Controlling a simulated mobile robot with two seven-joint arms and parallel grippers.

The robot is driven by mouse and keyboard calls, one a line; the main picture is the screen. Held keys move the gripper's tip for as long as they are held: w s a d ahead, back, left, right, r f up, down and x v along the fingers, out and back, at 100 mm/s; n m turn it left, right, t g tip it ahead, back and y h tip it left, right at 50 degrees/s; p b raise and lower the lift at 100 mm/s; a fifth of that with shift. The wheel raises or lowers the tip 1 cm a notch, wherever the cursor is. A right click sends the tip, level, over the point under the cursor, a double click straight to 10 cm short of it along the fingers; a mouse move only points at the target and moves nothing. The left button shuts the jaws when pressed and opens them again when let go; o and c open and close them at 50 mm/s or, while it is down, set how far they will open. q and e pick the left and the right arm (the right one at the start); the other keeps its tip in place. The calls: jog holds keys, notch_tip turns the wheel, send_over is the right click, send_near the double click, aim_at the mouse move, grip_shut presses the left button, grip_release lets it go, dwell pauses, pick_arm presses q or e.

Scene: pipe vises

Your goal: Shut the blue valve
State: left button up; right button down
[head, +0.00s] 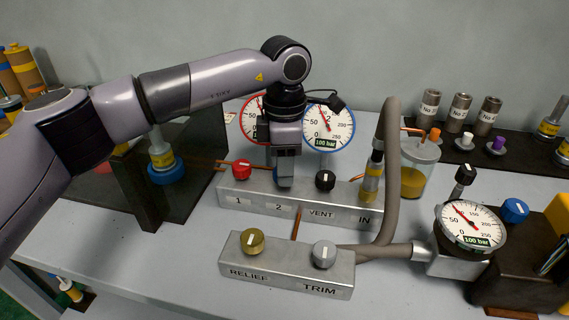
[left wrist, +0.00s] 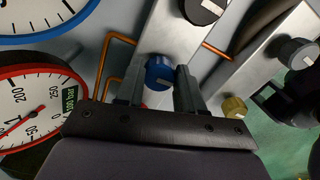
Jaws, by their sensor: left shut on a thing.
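The blue valve knob (left wrist: 158,72) sits on the grey manifold block (head: 342,207) above the label 2. In the head view my left gripper (head: 284,182) comes down from above and almost wholly hides this knob. In the left wrist view the knob lies between the two fingers of my left gripper (left wrist: 160,92), which is shut on it. I cannot tell clearly which way its mark points. The blue-rimmed gauge (head: 329,133) stands behind the block, its needle off zero. My right gripper is not in view.
A red knob (head: 242,169) and a black VENT knob (head: 325,180) flank the gripper. The front block carries a brass RELIEF knob (head: 252,241) and grey TRIM knob (head: 324,254). A grey hose (head: 392,170) rises at right. Another blue knob (head: 514,210) is farther right.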

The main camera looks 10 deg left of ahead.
pick_arm(q)
jog(key=shift+r+m, duration=0.1)
jog(key=shift+m, duration=0.3)
jog(key=o, duration=1)
jog(key=shift+o, duration=0.2)
notch_tip(320, 180, up, 7)
